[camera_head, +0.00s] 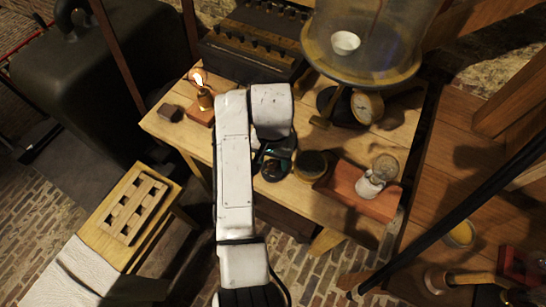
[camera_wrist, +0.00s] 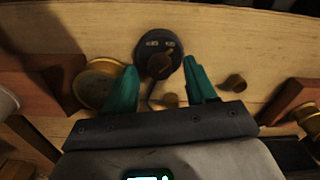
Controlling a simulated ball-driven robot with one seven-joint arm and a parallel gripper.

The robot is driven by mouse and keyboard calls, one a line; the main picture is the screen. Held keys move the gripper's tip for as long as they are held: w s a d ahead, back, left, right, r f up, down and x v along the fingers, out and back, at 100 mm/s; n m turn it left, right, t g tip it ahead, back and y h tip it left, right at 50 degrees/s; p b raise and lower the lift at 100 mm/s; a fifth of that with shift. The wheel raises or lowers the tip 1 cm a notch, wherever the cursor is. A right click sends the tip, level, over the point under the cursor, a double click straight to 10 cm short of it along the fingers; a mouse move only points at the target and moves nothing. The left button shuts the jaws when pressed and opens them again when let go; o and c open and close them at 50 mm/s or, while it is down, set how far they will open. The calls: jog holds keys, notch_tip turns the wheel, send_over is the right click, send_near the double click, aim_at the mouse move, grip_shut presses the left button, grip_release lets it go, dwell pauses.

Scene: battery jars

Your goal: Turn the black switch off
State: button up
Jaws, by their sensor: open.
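The black switch (camera_wrist: 157,47) shows in the wrist view as a dark round disc with small pale markings and a dark brown knob. It sits on the wooden bench near the top middle. My gripper (camera_wrist: 160,64) is open, with one teal finger on each side of the switch's near part. I cannot tell whether the fingers touch it or how high they are above it. In the head view, the dark round switch (camera_head: 272,171) lies on the bench beside my teal fingertips, and my arm hides part of this area.
A lit bulb (camera_head: 200,78) stands left. A glass vessel (camera_head: 383,65) and dial gauge (camera_head: 367,106) stand behind. A small brown knob (camera_wrist: 235,82) is near the right finger.

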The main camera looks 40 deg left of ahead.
jog(key=shift+f, duration=0.3)
jog(key=shift+c, duration=0.4)
grip_shut()
